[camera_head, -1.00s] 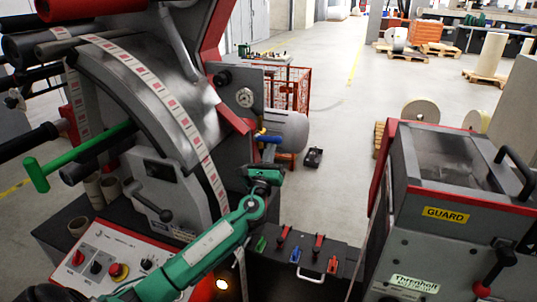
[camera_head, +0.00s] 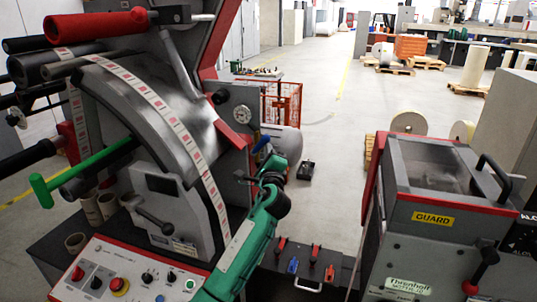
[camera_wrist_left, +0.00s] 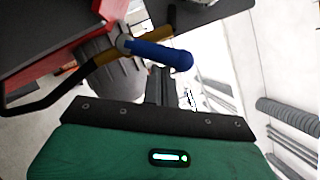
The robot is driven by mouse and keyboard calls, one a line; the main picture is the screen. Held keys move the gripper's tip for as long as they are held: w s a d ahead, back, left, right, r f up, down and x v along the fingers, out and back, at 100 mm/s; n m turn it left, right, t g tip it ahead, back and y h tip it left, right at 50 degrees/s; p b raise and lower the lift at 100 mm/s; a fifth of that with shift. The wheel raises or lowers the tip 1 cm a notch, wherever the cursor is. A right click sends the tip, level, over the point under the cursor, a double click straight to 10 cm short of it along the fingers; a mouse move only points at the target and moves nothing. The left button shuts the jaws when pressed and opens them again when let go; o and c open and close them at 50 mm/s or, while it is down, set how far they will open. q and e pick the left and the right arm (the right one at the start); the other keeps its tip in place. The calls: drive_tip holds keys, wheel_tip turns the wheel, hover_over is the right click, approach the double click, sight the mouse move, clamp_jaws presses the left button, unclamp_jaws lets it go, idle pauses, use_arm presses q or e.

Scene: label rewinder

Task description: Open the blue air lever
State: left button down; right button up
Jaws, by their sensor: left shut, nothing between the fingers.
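The blue air lever (camera_head: 261,144) is on the right side of the rewinder, beside the grey cylinder. In the left wrist view its blue grip (camera_wrist_left: 162,55) extends rightward from a brass-coloured fitting with a dark bent pipe. My left gripper (camera_head: 270,165) is just below the lever in the head view. In the wrist view its narrow dark fingers (camera_wrist_left: 160,76) are shut and empty, with tips right at the underside of the grip. I cannot tell whether they touch it. My right gripper is not in view.
The rewinder's control panel (camera_head: 120,275) is at the lower left. A grey guarded machine (camera_head: 440,215) stands on the right. A black block with small red and blue levers (camera_head: 305,262) lies between them. A green handle (camera_head: 85,170) juts out at left. Open floor lies behind.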

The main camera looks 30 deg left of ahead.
sight(261, 142)
use_arm(q)
drive_tip(key=n+p, duration=0.1)
drive_tip(key=a+r+n+g+p, duration=0.1)
drive_tip(key=n, duration=0.1)
drive_tip(key=r+n+g+p, duration=0.1)
drive_tip(key=n, duration=0.1)
drive_tip(key=shift+s+a+r, duration=0.15)
drive_tip(key=shift+s+r, duration=0.05)
drive_tip(key=shift+a+n+h, duration=0.1)
drive_tip(key=shift+n+h, duration=0.2)
drive_tip(key=shift+a+r+p, duration=0.1)
drive_tip(key=shift+a+p, duration=0.05)
drive_tip(key=shift+p, duration=0.15)
drive_tip(key=shift+s+a, duration=0.1)
